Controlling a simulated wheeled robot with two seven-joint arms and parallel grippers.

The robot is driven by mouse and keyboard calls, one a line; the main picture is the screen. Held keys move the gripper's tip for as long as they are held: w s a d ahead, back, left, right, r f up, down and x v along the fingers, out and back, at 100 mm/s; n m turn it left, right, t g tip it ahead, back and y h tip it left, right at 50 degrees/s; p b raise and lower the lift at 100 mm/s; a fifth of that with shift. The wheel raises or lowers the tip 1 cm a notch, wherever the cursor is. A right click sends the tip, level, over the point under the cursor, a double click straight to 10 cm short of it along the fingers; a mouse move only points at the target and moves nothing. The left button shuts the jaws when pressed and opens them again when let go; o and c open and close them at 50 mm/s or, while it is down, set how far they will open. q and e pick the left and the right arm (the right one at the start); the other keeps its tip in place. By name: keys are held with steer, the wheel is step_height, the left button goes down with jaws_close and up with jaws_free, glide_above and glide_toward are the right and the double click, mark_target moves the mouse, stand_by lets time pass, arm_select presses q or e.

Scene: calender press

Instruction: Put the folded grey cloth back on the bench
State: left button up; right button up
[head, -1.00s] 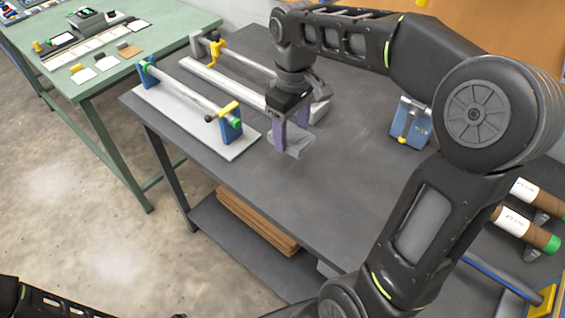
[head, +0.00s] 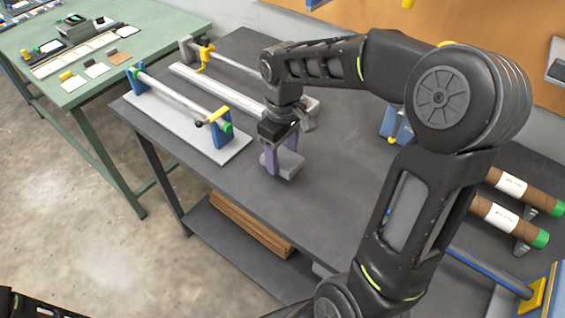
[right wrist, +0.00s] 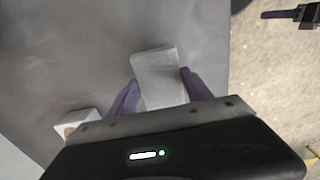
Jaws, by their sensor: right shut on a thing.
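The folded grey cloth (head: 284,164) is between the fingers of my right gripper (head: 282,157), over the dark grey bench (head: 225,184) near its front edge. My right gripper is shut on it. In the right wrist view the cloth (right wrist: 157,72) sticks out past the purple fingers (right wrist: 155,98). I cannot tell whether the cloth touches the bench top. In the right wrist view, part of my left gripper (right wrist: 280,14) shows at the upper right; its opening cannot be made out. In the head view only a piece of my left arm shows at the lower left.
A roller press (head: 180,98) with blue end stands and a pale base is left of the cloth. A long pale bar (head: 215,90) lies behind it. Labelled brown rolls (head: 510,216) lie at right. A green table (head: 85,85) stands at left. The bench middle is clear.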

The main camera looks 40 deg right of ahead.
mark_target(283, 157)
steer(key=shift+f, duration=1.75)
steer(key=shift+f, duration=0.25)
steer(key=o, duration=1.2)
steer(key=shift+r, duration=0.1)
step_height(283, 157, up, 12)
steer(key=shift+r, duration=0.2)
